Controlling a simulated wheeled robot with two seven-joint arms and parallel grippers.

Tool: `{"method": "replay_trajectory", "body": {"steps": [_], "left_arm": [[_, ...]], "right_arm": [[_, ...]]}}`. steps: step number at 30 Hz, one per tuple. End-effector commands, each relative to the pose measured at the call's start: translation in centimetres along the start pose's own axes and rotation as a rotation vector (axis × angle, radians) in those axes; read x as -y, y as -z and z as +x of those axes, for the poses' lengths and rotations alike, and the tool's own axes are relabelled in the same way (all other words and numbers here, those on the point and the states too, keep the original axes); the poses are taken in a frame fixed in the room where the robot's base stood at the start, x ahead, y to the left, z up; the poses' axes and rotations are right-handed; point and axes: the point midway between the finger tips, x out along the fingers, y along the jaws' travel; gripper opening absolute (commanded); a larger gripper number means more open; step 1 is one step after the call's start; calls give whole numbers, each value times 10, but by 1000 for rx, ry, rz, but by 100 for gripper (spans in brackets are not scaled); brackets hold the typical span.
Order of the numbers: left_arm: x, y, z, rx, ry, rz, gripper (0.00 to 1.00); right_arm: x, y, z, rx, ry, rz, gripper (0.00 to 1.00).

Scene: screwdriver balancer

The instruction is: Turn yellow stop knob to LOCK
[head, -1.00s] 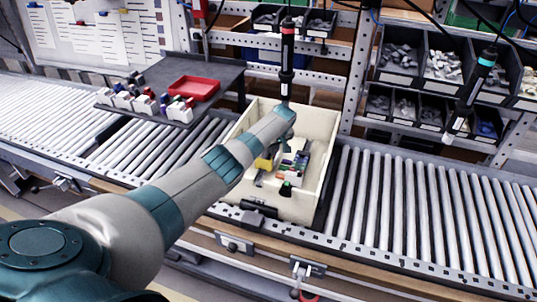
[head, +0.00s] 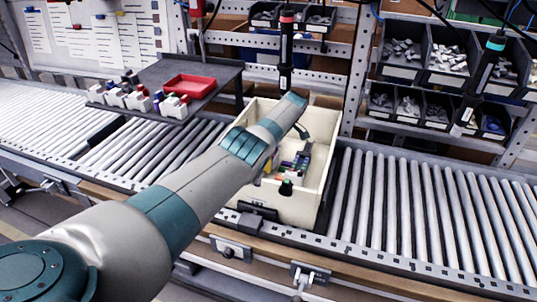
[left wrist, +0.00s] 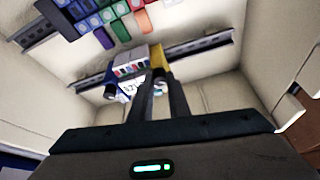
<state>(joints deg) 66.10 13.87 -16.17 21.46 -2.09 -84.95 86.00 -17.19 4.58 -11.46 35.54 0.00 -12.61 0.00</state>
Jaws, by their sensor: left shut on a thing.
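A yellow part (left wrist: 159,60), which I take for the stop knob, is on a rail-mounted unit inside the cream box. My left gripper (left wrist: 158,82) reaches into the box, and its fingers are closed around the yellow part's near end. In the head view only a sliver of yellow (head: 267,173) shows beside my arm, which hides the fingers. A white block (left wrist: 131,60) with red and blue marks sits just left of the yellow part in the wrist view. I cannot read a LOCK mark or the knob's angle. My right gripper is not in view.
The cream box (head: 325,181) stands on a roller conveyor (head: 420,215). A row of coloured modules (left wrist: 110,18) is on another rail inside it. A hanging tool (head: 286,55) is behind my arm; another (head: 478,82) hangs right. A red tray (head: 189,85) stands on a dark shelf at left.

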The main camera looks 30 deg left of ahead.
Motion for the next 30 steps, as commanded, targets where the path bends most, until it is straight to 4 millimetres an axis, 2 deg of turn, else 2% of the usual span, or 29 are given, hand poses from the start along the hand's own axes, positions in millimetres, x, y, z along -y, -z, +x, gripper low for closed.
{"method": "replay_trajectory", "body": {"steps": [8, 9, 10, 11, 23, 30], "left_arm": [[0, 1, -1, -1, -1, -1, 0], [0, 1, -1, -1, -1, -1, 25], [0, 1, -1, -1, -1, -1, 33], [0, 1, -1, -1, -1, -1, 35], [0, 1, -3, 0, -1, 0, 35], [-1, 1, -19, 0, -3, 1, 35]], "right_arm": [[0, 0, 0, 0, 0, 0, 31], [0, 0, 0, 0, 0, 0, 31], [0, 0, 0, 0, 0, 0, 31], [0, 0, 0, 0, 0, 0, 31], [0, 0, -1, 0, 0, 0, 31], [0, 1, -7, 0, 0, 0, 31]]}}
